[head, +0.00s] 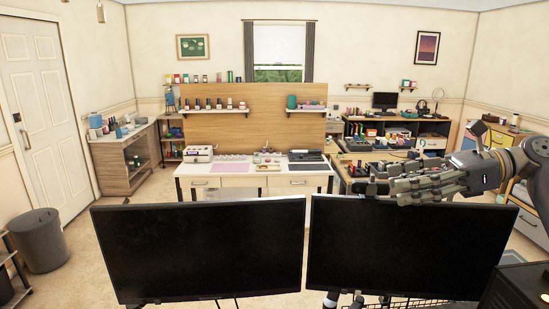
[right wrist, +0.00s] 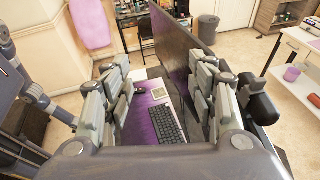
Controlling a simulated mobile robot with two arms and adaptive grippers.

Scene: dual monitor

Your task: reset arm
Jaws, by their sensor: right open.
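My right gripper (head: 376,183) reaches in from the right in the head view, just above the top edge of the right monitor (head: 405,245) as seen there. Its fingers point left. In the right wrist view its two finger sets (right wrist: 163,78) stand apart with nothing between them. Past them lie a dark keyboard (right wrist: 168,125) and a purple mat (right wrist: 137,120), with a dark monitor panel (right wrist: 178,50) rising behind the fingers. My left gripper is not in view.
The left monitor (head: 200,248) stands beside the right one. Across the room is a white desk (head: 222,181) with a shelf-bearing wooden panel (head: 255,98) behind it. A grey bin (head: 40,241) stands at the left. Carpet is open between the bin and desk.

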